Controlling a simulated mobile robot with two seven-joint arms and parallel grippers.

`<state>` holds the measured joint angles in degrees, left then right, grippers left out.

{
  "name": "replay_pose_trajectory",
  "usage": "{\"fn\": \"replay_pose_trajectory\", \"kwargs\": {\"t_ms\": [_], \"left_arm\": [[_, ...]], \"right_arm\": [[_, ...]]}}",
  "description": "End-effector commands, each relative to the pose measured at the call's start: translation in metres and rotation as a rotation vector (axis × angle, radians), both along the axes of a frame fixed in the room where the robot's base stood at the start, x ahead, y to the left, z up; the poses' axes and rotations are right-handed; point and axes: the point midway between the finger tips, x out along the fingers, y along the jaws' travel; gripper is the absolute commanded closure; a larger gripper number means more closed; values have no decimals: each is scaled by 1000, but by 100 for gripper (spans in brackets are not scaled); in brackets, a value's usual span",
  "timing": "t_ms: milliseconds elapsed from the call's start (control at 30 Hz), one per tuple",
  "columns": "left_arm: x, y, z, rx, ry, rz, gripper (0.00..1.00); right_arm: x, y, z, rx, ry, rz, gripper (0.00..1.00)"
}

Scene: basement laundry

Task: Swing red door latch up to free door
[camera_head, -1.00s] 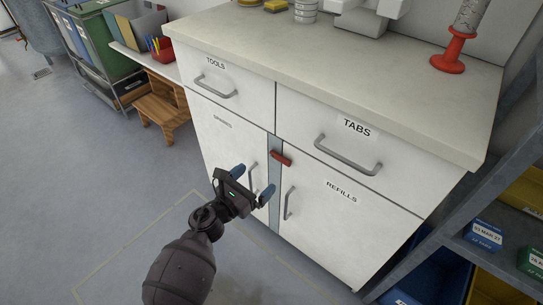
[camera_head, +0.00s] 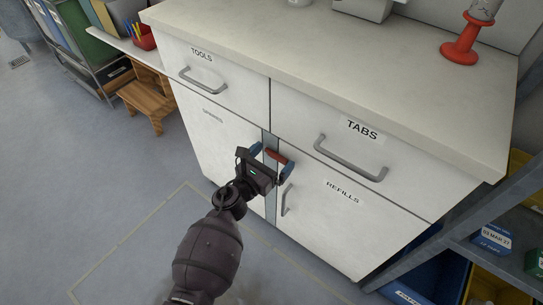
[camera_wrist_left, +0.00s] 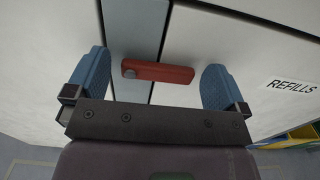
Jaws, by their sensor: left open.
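The red door latch (camera_head: 277,155) lies roughly level across the grey strip between the two lower cabinet doors. It also shows in the left wrist view (camera_wrist_left: 160,72), with a round pivot at its left end and its right end over the right door. My left gripper (camera_head: 271,162) is open, with one blue finger on each side of the latch. In the left wrist view the latch sits between the fingers (camera_wrist_left: 159,82), with a gap on both sides. The right door (camera_head: 335,215), labelled REFILLS, is shut. My right gripper is not in view.
The TOOLS drawer handle (camera_head: 197,83) and TABS drawer handle (camera_head: 350,162) stick out above. The right door's handle (camera_head: 286,201) is just below my gripper. A grey shelf with bins (camera_head: 491,238) stands at the right. A wooden stool (camera_head: 147,97) is at the left.

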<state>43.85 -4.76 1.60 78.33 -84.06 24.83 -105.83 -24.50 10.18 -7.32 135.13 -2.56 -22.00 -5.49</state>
Motion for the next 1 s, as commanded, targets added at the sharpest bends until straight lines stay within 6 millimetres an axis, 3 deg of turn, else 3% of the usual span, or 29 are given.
{"fn": "replay_pose_trajectory", "kwargs": {"t_ms": [33,333,667,1000], "left_arm": [[0,0,0,0,0,0,0],[0,0,0,0,0,0,44],[0,0,3,-43,30,-3,44],[3,3,11,-239,173,-2,44]], "right_arm": [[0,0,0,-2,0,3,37],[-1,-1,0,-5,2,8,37],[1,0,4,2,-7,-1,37],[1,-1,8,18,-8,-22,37]]}}
